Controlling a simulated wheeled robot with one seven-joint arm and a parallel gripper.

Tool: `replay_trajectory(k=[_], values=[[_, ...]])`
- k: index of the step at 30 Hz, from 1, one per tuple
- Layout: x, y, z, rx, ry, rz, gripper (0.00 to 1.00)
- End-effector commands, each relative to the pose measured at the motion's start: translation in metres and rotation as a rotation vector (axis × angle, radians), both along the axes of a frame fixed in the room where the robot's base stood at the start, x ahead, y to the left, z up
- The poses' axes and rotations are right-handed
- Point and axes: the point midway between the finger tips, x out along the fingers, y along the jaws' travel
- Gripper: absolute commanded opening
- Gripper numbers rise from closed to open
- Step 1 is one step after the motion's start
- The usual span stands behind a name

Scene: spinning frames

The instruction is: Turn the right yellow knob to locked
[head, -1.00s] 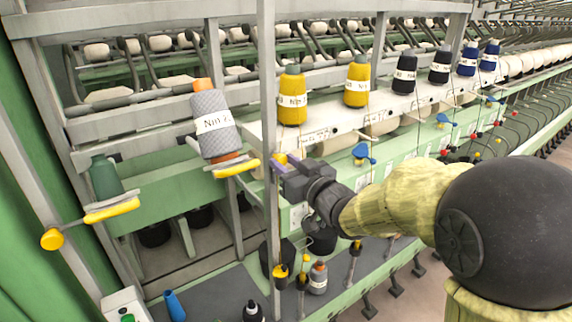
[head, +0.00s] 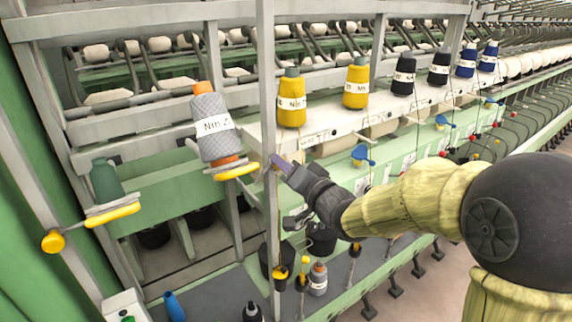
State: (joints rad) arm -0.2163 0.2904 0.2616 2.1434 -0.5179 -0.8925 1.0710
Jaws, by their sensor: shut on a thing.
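The right yellow knob (head: 237,172) is a flat yellow handle under the tilted grey cone (head: 213,125), left of the thin upright post. A similar left yellow knob (head: 112,214) sits under the green cone (head: 106,180). My gripper (head: 281,164), with purple fingertips, is just right of the post, level with the right knob's right end. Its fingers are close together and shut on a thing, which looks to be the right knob. The post hides the contact.
The grey upright post (head: 268,215) stands between the knob's visible part and my gripper. Yellow cones (head: 292,103) and dark and blue cones line the white rail (head: 325,133) behind. A round yellow ball (head: 52,241) is on the left post.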

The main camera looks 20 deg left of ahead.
Motion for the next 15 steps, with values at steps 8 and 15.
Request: replay_trajectory(k=[8,15], values=[[0.0012,-0.0018,0.0004,0.169,0.203,-0.003,0.08],[0.0013,-0.0018,0.0003,0.315,0.371,-0.003,0.08]])
